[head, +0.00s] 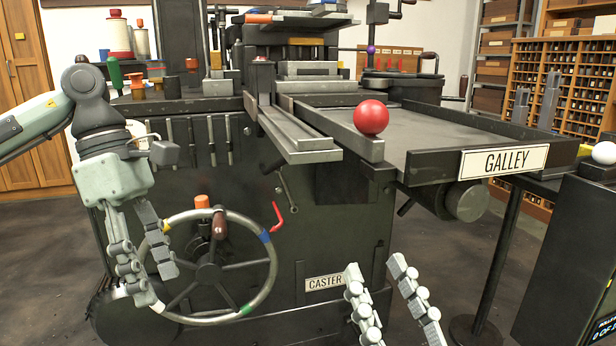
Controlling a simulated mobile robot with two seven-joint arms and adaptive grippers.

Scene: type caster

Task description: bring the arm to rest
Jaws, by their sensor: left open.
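My left arm (112,175) comes in from the left and hangs down. Its gripper (158,284) points downward with its fingers apart, in front of the left rim of the spoked handwheel (272,272). Nothing shows between its fingers; whether a finger touches the rim I cannot tell. My right gripper (375,267) rises from the bottom edge, fingers spread and empty, in front of the caster's lower body near the CASTER plate (323,282). The rest of the right arm is out of view.
The dark caster machine (330,225) fills the middle. A red ball knob (371,117) stands at the front of the galley tray (480,132), labelled GALLEY. A red lever (278,215) sits beside the handwheel. A dark box (575,255) stands at right. Floor is bare at far left.

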